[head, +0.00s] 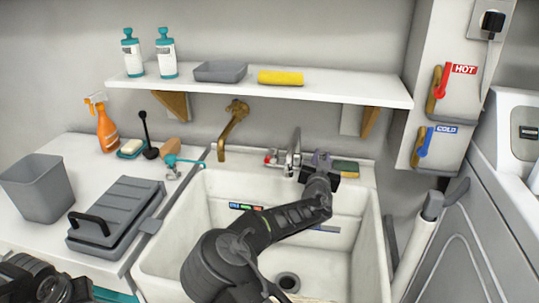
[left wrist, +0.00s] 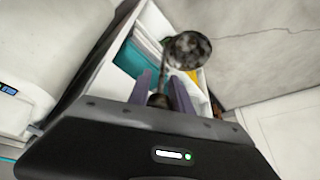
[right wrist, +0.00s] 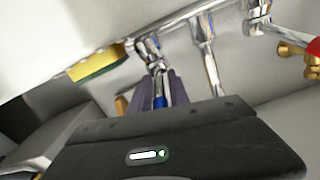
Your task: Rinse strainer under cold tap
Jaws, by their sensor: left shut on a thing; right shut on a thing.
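My right gripper (head: 322,160) reaches over the sink to the chrome tap (head: 293,153) at the back wall. In the right wrist view its fingers (right wrist: 160,85) are shut on the blue-marked cold tap handle (right wrist: 158,102). The red-marked tap handle (right wrist: 313,48) is at the right there. In the left wrist view my left gripper (left wrist: 161,80) is shut on the handle of a strainer with a round, dark, speckled bowl (left wrist: 187,50). The head view does not show the strainer. I cannot tell whether water runs.
The white sink (head: 345,270) has a drain in its floor. A yellow-green sponge (head: 346,168) lies beside the tap. A grey bin (head: 38,188) and a grey lidded box (head: 112,215) stand on the left counter. Hot and cold wall levers (head: 425,142) are at the right.

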